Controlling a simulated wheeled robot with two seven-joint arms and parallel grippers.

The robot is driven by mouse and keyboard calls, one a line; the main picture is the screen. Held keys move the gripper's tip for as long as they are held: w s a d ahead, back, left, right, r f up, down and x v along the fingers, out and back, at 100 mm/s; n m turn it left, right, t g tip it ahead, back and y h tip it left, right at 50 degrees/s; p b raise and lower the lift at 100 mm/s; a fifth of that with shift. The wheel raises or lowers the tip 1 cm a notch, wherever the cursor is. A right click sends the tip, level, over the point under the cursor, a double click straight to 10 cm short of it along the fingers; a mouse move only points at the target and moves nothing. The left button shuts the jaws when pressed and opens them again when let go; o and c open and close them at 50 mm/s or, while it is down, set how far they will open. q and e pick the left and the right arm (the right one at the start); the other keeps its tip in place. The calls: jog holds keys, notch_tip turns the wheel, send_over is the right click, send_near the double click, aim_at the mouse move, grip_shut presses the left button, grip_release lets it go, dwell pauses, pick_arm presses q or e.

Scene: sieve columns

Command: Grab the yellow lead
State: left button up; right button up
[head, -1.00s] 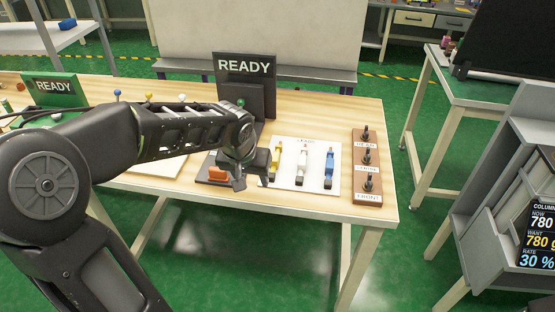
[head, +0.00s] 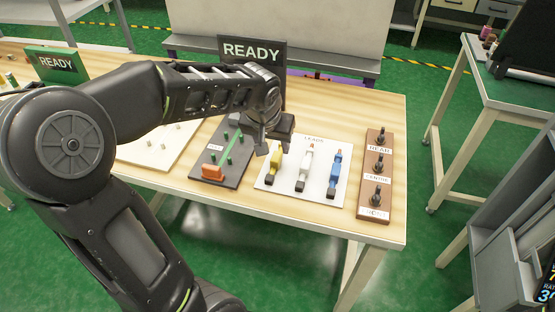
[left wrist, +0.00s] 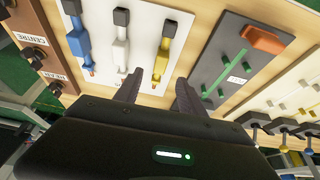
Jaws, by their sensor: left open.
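The yellow lead (head: 273,163) lies on the white leads board (head: 262,184), left of a white lead (head: 305,167) and a blue lead (head: 335,175). My left gripper (head: 270,145) is above the board's upper left corner, beside the far end of the yellow lead. Its two fingers are apart and empty in the left wrist view (left wrist: 157,92). My right gripper is not in view.
A dark board (head: 211,172) with green bars and an orange block is left of the leads. A brown rack (head: 371,206) with several black pegs is to the right. A READY sign (head: 252,50) stands behind my arm. Bare wood lies along the table's front.

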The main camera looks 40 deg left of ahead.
aim_at(276, 156)
pick_arm(q)
jog(key=shift+x, duration=1.25)
jog(key=shift+f, duration=0.1)
jog(key=x, duration=0.5)
jog(key=shift+s+f, duration=0.1)
jog(key=shift+s, duration=0.05)
jog(key=shift+c, duration=0.5)
grip_shut()
